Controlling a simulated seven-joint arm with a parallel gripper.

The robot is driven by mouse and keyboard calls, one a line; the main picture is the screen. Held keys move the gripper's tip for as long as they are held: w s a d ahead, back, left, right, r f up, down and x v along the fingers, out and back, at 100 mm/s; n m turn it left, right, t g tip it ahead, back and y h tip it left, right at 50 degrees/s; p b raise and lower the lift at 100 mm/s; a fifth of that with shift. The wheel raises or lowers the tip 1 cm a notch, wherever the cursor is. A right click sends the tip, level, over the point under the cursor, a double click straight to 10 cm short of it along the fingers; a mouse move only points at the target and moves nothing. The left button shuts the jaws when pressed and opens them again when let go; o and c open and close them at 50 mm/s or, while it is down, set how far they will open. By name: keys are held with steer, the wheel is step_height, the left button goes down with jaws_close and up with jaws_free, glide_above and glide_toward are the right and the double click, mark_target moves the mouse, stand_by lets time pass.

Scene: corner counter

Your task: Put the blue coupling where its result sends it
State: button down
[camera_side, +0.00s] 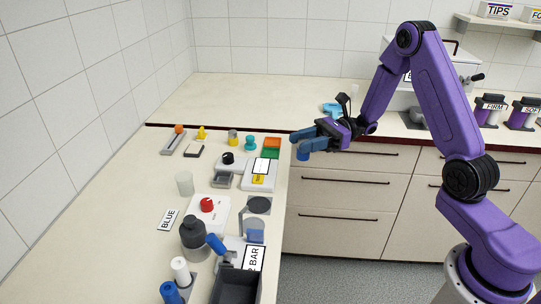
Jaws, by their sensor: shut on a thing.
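My gripper (298,144) is at the upper middle of the side view, held in the air by the right edge of the left counter, in front of the drawers. Its fingers are dark blue and shut on a small brighter blue piece, the blue coupling (303,155), which shows just below the fingertips. The fingers hide most of it. A card reading BLUE (168,220) lies on the left counter. Two dark holders, one marked FIRM (490,106) and one whose label starts SO (525,107), stand on the back counter at right.
A white boxy machine with a lever stands behind my arm. The back counter's left part is clear.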

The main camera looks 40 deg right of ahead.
steer(key=w+d+r+m+t+h, duration=0.1)
steer(key=w+d+m+t+h, duration=0.1)
steer(key=w+d+m+t, duration=0.25)
steer(key=shift+n+t, duration=0.35)
steer(key=shift+n, duration=0.1)
steer(key=w+f, duration=0.2)
steer(key=w, duration=0.2)
steer(key=w+f, duration=0.3)
steer(key=w, duration=0.2)
steer(key=w+f, duration=0.3)
steer(key=w, duration=0.1)
steer(key=shift+w+f, duration=0.1)
steer(key=shift+w, duration=0.1)
steer(key=shift+w+f, duration=0.6)
steer(key=shift+f, duration=1.5)
steer(key=shift+f, duration=0.1)
steer(key=c, duration=0.7)
jaws_free()
